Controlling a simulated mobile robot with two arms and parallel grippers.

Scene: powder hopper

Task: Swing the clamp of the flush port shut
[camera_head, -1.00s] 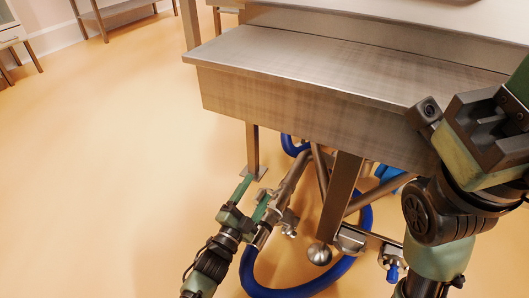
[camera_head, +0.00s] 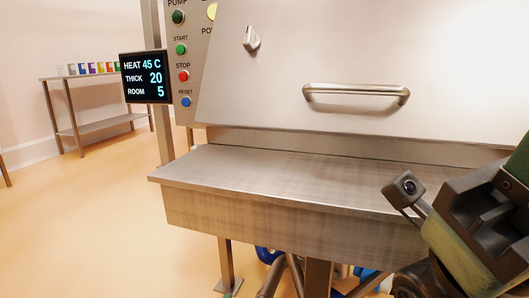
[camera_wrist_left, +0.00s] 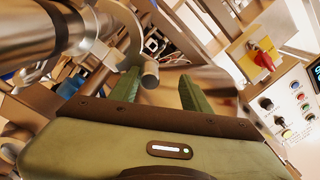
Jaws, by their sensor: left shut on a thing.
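In the left wrist view, a thick steel pipe (camera_wrist_left: 35,32), apparently the flush port, comes in at the upper left. A curved steel clamp (camera_wrist_left: 124,30) sits at its end, with a short round bar end (camera_wrist_left: 150,75) beside my fingers. My left gripper (camera_wrist_left: 160,78) has its green fingers on either side of that bar and is shut on the clamp. How far the clamp has swung cannot be told. In the head view the port and left gripper lie below the picture. My right gripper (camera_head: 485,205) is at the right edge; its fingers are not clearly shown.
The steel hopper bench (camera_head: 300,185) with a handled cover (camera_head: 355,92) fills the head view. A control panel (camera_head: 190,60) and display (camera_head: 145,77) stand at its left. A shelf table (camera_head: 90,100) is farther back. Open floor (camera_head: 90,220) lies left.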

